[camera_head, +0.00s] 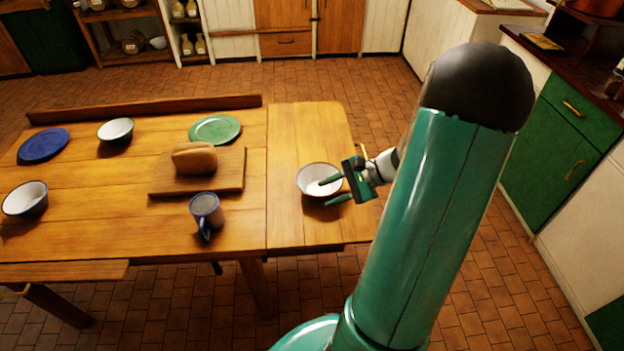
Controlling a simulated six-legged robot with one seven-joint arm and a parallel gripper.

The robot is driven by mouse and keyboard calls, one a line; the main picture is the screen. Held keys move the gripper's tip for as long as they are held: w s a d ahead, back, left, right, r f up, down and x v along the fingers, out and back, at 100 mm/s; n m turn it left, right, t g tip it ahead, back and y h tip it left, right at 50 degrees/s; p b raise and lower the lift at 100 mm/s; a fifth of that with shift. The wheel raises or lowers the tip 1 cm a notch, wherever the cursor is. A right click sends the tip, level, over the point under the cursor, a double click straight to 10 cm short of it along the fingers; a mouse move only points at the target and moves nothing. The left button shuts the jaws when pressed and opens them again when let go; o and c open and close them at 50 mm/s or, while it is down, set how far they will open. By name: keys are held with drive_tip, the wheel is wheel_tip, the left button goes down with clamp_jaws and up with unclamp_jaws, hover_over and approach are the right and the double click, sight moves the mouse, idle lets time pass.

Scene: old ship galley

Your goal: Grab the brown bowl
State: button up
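A bowl (311,177) with a white inside stands upright near the right end of the wooden table. Its outer side is mostly hidden, so I cannot clearly tell whether it is brown. My gripper (331,191) is at the bowl's right side with its two green fingers spread apart. One finger reaches over the bowl's opening, and the other is at the near right, outside the rim. I cannot tell whether either finger touches the bowl.
The wooden table (300,130) also holds a bread loaf (194,157) on a board (229,170), a mug (206,210), a green plate (215,129), a blue plate (44,145), and two bowls (116,130) (25,199). A green cabinet (556,140) stands at right.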

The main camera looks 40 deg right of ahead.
sight(317, 195)
drive_tip(key=s+d+f+m+t, duration=0.1)
drive_tip(key=d+m, duration=0.1)
drive_tip(key=s+d+f+m+t, duration=0.1)
drive_tip(key=d+f+t, duration=0.1)
drive_tip(key=d, duration=0.1)
drive_tip(key=s+d+f+m+t+h, duration=0.1)
drive_tip(key=d+f+m, duration=0.1)
drive_tip(key=d, duration=0.1)
drive_tip(key=shift+d+m+t, duration=0.1)
drive_tip(key=shift+m+t, duration=0.2)
drive_tip(key=shift+t, duration=0.1)
drive_tip(key=x, duration=0.8)
drive_tip(key=shift+f, duration=0.1)
drive_tip(key=shift+x, duration=2.7)
drive_tip(key=shift+s, duration=0.15)
clamp_jaws()
